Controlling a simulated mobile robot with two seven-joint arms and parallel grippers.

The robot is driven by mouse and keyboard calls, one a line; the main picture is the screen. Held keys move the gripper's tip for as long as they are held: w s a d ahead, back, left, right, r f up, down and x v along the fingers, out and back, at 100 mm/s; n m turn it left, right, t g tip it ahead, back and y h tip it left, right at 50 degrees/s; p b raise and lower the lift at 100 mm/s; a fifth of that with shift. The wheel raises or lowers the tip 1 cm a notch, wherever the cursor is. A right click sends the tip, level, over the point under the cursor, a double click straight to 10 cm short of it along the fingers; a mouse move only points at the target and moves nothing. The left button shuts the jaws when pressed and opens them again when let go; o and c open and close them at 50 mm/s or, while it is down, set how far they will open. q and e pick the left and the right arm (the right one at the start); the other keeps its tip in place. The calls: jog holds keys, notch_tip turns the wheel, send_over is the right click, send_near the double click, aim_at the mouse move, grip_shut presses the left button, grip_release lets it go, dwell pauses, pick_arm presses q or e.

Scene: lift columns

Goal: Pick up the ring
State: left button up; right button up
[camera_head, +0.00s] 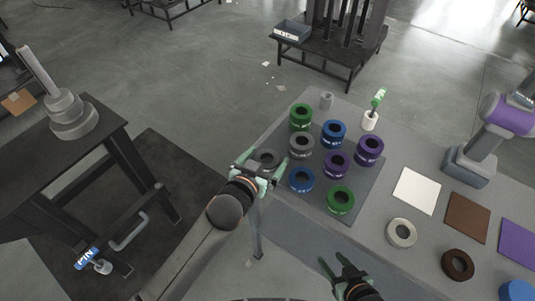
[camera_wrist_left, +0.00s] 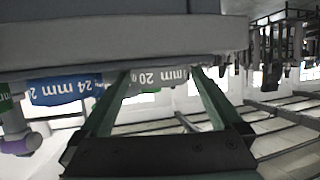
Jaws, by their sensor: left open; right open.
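Several rings lie in rows on a dark mat (camera_head: 317,187) on the grey table. They include a grey ring (camera_head: 266,157) at the left edge, a second grey ring (camera_head: 301,147), blue rings (camera_head: 301,181) (camera_head: 334,135), purple rings (camera_head: 336,167) (camera_head: 370,151) and green rings (camera_head: 300,118) (camera_head: 340,201). My left gripper (camera_head: 262,170) is open at the table's left edge, close to the left grey ring. In the left wrist view, a grey ring marked 20 mm (camera_wrist_left: 155,77) shows between the open fingertips; contact cannot be told. My right gripper (camera_head: 343,268) is open and empty near the table's front edge.
White, brown and purple squares (camera_head: 415,190) (camera_head: 467,218) (camera_head: 520,246) lie to the right, with cream and dark brown rings (camera_head: 401,233) (camera_head: 457,265) before them. A grey stand (camera_head: 470,165) holds a purple piece. A dark table (camera_head: 70,160) stands left.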

pick_arm(q)
jog(key=shift+s+r, duration=0.1)
jog(key=shift+s, duration=0.05)
jog(key=shift+c, duration=0.6)
jog(key=c, duration=1.3)
pick_arm(e)
jog(key=shift+s, duration=0.3)
